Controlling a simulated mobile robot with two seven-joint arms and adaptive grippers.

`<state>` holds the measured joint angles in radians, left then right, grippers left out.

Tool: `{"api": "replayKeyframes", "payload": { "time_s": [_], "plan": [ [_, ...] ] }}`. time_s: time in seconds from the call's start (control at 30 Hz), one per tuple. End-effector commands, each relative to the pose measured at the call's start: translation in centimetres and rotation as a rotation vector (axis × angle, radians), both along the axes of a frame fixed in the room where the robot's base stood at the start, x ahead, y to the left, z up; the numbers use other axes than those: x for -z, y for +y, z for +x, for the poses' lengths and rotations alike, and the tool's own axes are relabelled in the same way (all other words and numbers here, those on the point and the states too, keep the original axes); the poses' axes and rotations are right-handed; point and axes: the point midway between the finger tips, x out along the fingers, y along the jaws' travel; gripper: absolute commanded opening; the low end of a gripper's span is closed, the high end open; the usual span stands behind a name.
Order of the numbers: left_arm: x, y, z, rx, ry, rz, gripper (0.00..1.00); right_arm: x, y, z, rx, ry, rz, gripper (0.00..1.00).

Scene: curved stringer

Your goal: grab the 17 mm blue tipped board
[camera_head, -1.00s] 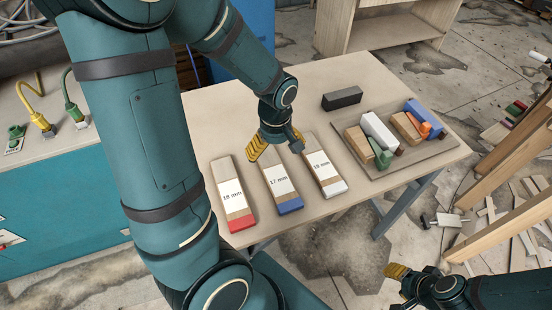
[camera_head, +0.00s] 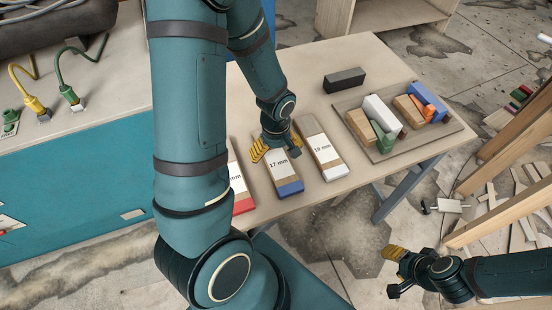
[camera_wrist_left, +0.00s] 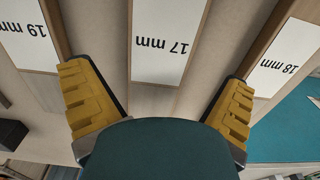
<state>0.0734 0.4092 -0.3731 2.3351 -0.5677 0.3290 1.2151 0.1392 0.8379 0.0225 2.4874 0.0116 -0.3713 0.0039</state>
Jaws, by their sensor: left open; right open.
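The 17 mm board (camera_head: 284,174) is a flat wooden board with a white label and a blue near end, lying on the table. My left gripper (camera_head: 278,148) is open above its far part. In the left wrist view the 17 mm board (camera_wrist_left: 168,45) runs between the two spread yellow fingers, with a gap on each side; its blue tip is out of that view. The 19 mm board (camera_head: 322,150) lies to its right. The red-tipped 18 mm board (camera_head: 239,185) lies to its left, partly hidden by my arm. My right gripper (camera_head: 394,272) is open and empty at lower right.
A tray (camera_head: 437,142) with several coloured blocks sits on the table's right part. A dark block (camera_head: 343,81) lies behind the boards. A teal bench (camera_head: 80,190) stands at left, with wooden beams (camera_head: 505,195) at right. Bare table lies around the boards.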

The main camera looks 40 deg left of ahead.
Motion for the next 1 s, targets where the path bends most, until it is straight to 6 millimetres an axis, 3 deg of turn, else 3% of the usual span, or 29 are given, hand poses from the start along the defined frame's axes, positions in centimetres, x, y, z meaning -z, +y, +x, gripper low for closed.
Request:
{"api": "replayKeyframes", "payload": {
  "time_s": [0.2, 0.5, 0.53, 0.73, 1.0],
  "plan": [
    [3.0, 0.1, 0.0, -0.001, 0.004, 0.0, 1.0, 0.4, 0.0, 0.0, 0.0, 0.0, -0.001, 0.47],
    [3.5, 0.1, 0.1, 0.0, 0.0, 0.0, 1.0, 0.5, 0.0, 0.0, 0.0, 0.0, -0.001, 0.47],
    [3.5, 0.1, 0.1, 0.0, 0.0, 0.0, 0.96, 0.5, 0.0, 0.0, 0.0, 0.0, -0.001, 0.47],
    [3.4, 0.1, 0.1, 0.0, 0.0, 0.0, 0.28, 0.5, 0.0, 0.0, 0.0, 0.0, -0.001, 0.47],
    [3.3, 0.1, 0.1, 0.0, -0.001, 0.0, 0.28, 0.4, 0.0, 0.0, 0.0, 0.0, -0.001, 0.47]
  ]
}}
